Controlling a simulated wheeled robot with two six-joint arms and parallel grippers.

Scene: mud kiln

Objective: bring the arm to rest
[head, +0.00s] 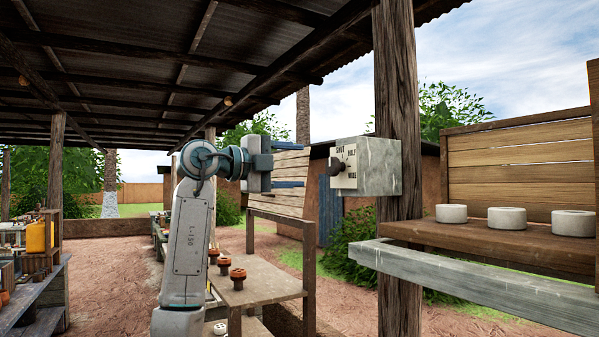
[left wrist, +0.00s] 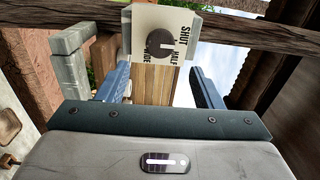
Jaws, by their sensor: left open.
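My left arm comes up in the middle of the head view, and its gripper (head: 290,171) points right with the two blue fingers apart and nothing between them. A grey box (head: 379,166) with a dark round knob (head: 337,166) is fixed to a wooden post, a short way beyond the fingertips. Its white face carries the words SHUT, HALF and WIDE; I cannot tell which one the knob points to. The left wrist view shows the open gripper (left wrist: 165,88) with the knob (left wrist: 160,43) ahead of it, apart from the fingers. My right gripper is not in view.
The wooden post (head: 398,230) stands right of the gripper. A shelf (head: 480,238) with white round pieces (head: 507,220) and a grey rail (head: 470,283) lies further right. A wooden table (head: 258,286) with orange-brown pieces stands behind the arm. Open air surrounds the gripper on its left.

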